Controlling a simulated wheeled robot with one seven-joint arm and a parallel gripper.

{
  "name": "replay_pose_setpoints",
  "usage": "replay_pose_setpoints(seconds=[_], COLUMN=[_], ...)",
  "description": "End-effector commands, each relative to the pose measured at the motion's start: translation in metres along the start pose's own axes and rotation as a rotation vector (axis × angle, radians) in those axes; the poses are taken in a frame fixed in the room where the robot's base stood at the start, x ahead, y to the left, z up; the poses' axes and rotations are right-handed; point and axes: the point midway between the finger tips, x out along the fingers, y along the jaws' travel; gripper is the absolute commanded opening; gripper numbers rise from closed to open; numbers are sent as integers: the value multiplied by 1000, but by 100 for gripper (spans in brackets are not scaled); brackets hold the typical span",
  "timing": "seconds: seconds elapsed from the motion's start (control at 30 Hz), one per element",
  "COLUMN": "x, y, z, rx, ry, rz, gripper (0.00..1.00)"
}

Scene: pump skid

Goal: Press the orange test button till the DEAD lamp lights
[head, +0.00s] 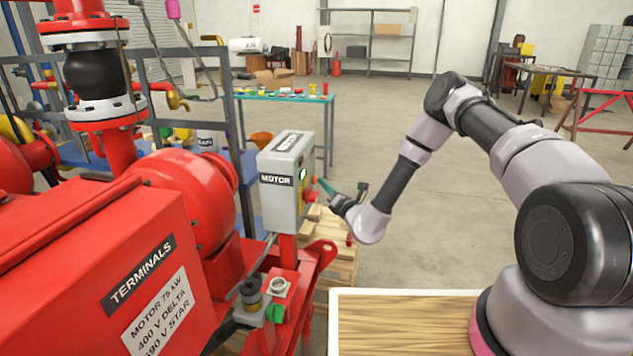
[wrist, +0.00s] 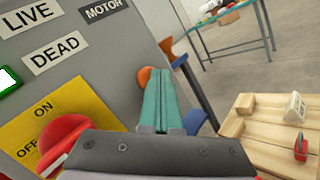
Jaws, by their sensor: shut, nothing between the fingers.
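The grey motor box (head: 281,190) stands on the red skid, and its control face also shows in the wrist view (wrist: 112,48). A green-rimmed lamp (wrist: 8,80) glows bright at the left edge, in line with the DEAD label (wrist: 55,50). It also shows green in the head view (head: 303,175). The orange button (wrist: 145,77) is on the box face, partly hidden by my fingers. My gripper (wrist: 158,74) is shut and empty, its teal fingertips at the button; it also shows in the head view (head: 321,182). They look touching, but I cannot be sure.
A red knob (wrist: 62,138) on a yellow ON/OFF plate (wrist: 85,108) sits close beside my fingers, partly hidden by my gripper. A wooden pallet (wrist: 245,130) lies below right. A green-topped bench (head: 285,97) stands behind the box. The floor to the right is open.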

Motion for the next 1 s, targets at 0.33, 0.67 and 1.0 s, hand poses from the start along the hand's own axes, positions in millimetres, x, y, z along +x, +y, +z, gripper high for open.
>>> replay_pose_setpoints(seconds=[0.33,0.67,1.0], x=[-9,-15,-38], y=[-6,-11,-28], z=[7,11,28], rx=[0,0,0], ry=[0,0,-1], rz=[0,-1,-1], gripper=[0,0,0])
